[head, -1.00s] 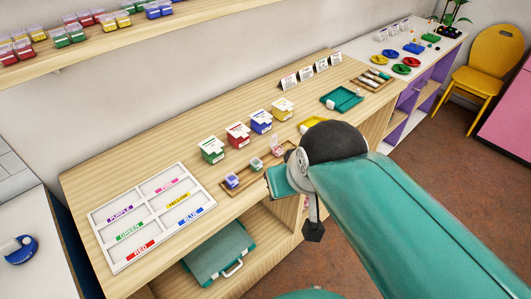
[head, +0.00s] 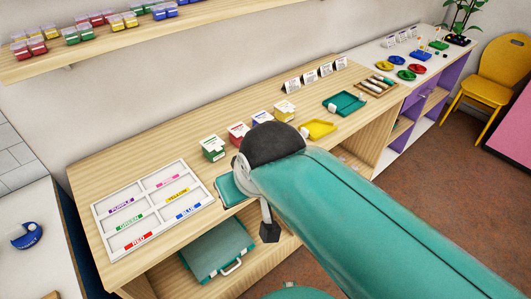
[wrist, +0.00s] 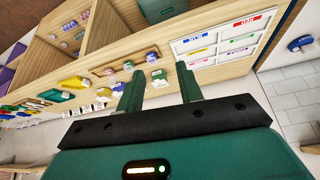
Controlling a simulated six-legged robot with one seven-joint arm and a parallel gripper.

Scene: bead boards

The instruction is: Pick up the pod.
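The small pods show in the wrist view in a row on a wooden tray (wrist: 139,62): a purple pod (wrist: 151,57), a green pod (wrist: 128,65) and a pinkish pod (wrist: 109,71). The frames do not show which one the task means. In the head view my arm hides the tray and pods. My gripper (wrist: 159,68) is open, its two fingers well apart with nothing between them. It is above the counter, apart from the pods. The purple pod appears between the fingers' lines of sight, further away; the others lie left of it.
A sorting board (head: 152,236) with colour labels lies left on the counter. A yellow tray (head: 319,129) and a teal tray (head: 344,103) lie further right. A teal case (head: 215,250) is below.

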